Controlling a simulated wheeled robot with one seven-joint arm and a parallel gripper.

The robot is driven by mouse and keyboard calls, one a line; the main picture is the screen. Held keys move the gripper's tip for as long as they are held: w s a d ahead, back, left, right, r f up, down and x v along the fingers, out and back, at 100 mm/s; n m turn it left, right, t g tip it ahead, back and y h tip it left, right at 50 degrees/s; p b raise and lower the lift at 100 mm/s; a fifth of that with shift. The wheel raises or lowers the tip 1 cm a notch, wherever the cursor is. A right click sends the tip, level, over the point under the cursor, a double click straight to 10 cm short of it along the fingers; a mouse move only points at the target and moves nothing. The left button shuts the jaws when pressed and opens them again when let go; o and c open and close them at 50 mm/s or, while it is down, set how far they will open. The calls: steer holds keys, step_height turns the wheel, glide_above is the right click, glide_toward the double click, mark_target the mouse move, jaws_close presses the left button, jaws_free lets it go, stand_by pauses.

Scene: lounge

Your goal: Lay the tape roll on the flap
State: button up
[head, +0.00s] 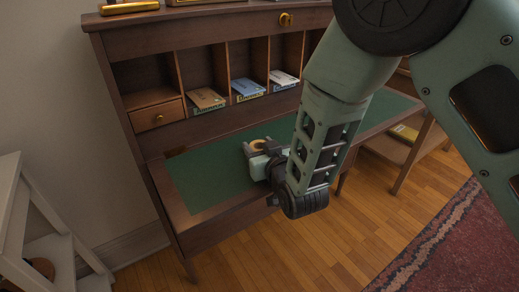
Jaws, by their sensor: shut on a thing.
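The tape roll (257,144) is a small yellowish ring at the tip of my gripper (256,148). My gripper is shut on it, over the green-topped flap of the desk. The flap (205,175) lies open and flat, with a green surface and a brown wooden rim. I cannot tell whether the roll touches the flap or is held just above it. My arm and wrist hide part of the flap's right side and some of the gripper.
Several pigeonholes stand behind the flap, with packets such as a blue one (247,88) and a brown one (206,99) inside. A small drawer (157,116) is at left. A white step stool (40,230) stands at lower left. The flap's left part is clear.

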steer(key=shift+w+f, duration=0.1)
steer(key=shift+f, duration=0.05)
steer(key=o, duration=0.5)
steer(key=shift+f, duration=0.1)
steer(key=o, duration=0.4)
steer(key=shift+o, duration=0.2)
steer(key=shift+r, duration=0.25)
steer(key=v, duration=1.2)
